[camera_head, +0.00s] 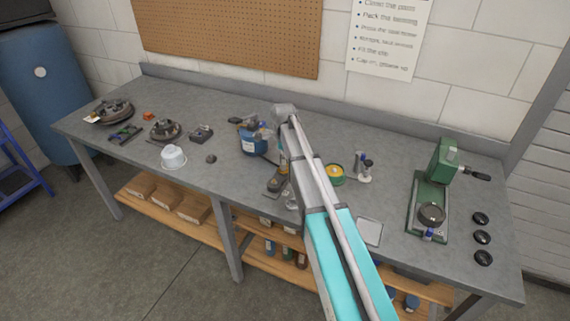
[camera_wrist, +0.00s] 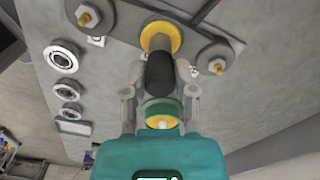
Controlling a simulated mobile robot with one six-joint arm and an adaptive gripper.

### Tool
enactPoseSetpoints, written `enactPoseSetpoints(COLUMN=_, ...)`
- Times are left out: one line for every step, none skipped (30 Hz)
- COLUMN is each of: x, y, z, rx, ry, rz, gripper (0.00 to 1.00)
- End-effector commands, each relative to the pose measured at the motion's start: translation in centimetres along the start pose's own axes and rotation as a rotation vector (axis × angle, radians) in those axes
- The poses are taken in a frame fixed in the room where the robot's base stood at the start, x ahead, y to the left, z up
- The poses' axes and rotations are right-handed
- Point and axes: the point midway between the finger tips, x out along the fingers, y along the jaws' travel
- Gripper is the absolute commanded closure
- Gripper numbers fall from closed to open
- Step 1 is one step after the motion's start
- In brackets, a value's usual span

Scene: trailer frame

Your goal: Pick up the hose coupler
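In the wrist view, my gripper (camera_wrist: 160,96) has its two grey fingers on either side of an upright part. This part, probably the hose coupler (camera_wrist: 160,72), has a dark body, a green ring with a pale yellow centre at the near end, and a yellow collar at the far end. I cannot tell whether the fingers touch it or stand slightly apart. In the head view, my grey and teal arm reaches over the middle of the workbench (camera_head: 395,150) and hides most of the gripper and what is at it.
A blue container (camera_head: 252,144) stands left of my arm. A yellow-topped tin (camera_head: 335,173) and small bottles (camera_head: 364,168) stand close on its right. A green press (camera_head: 432,190) and black round parts (camera_head: 482,237) are farther right. A white tub (camera_head: 173,158) is at the left.

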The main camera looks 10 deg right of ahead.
Motion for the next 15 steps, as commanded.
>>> enactPoseSetpoints(x=0.00, y=0.03, z=0.01, rx=0.000, ry=0.000, rz=0.001, gripper=0.85)
enactPoseSetpoints(x=0.00, y=0.03, z=0.01, rx=0.000, ry=0.000, rz=0.001, gripper=0.90)
enactPoseSetpoints(x=0.00, y=0.03, z=0.01, rx=0.000, ry=0.000, rz=0.001, gripper=0.98)
enactPoseSetpoints(x=0.01, y=0.03, z=0.01, rx=0.000, ry=0.000, rz=0.001, gripper=1.00)
enactPoseSetpoints(x=0.01, y=0.03, z=0.01, rx=0.000, ry=0.000, rz=0.001, gripper=1.00)
enactPoseSetpoints(x=0.01, y=0.03, z=0.01, rx=0.000, ry=0.000, rz=0.001, gripper=1.00)
enactPoseSetpoints(x=0.01, y=0.03, z=0.01, rx=0.000, ry=0.000, rz=0.001, gripper=1.00)
enactPoseSetpoints(x=0.00, y=0.03, z=0.01, rx=0.000, ry=0.000, rz=0.001, gripper=1.00)
enactPoseSetpoints(x=0.00, y=0.03, z=0.01, rx=0.000, ry=0.000, rz=0.001, gripper=1.00)
enactPoseSetpoints(x=0.00, y=0.03, z=0.01, rx=0.000, ry=0.000, rz=0.001, gripper=1.00)
enactPoseSetpoints(x=0.00, y=0.03, z=0.01, rx=0.000, ry=0.000, rz=0.001, gripper=1.00)
enactPoseSetpoints(x=0.00, y=0.03, z=0.01, rx=0.000, ry=0.000, rz=0.001, gripper=1.00)
enactPoseSetpoints(x=0.00, y=0.03, z=0.01, rx=0.000, ry=0.000, rz=0.001, gripper=1.00)
enactPoseSetpoints(x=-0.01, y=0.03, z=0.01, rx=0.000, ry=0.000, rz=0.001, gripper=1.00)
enactPoseSetpoints(x=-0.04, y=0.03, z=0.01, rx=0.000, ry=0.000, rz=0.001, gripper=1.00)
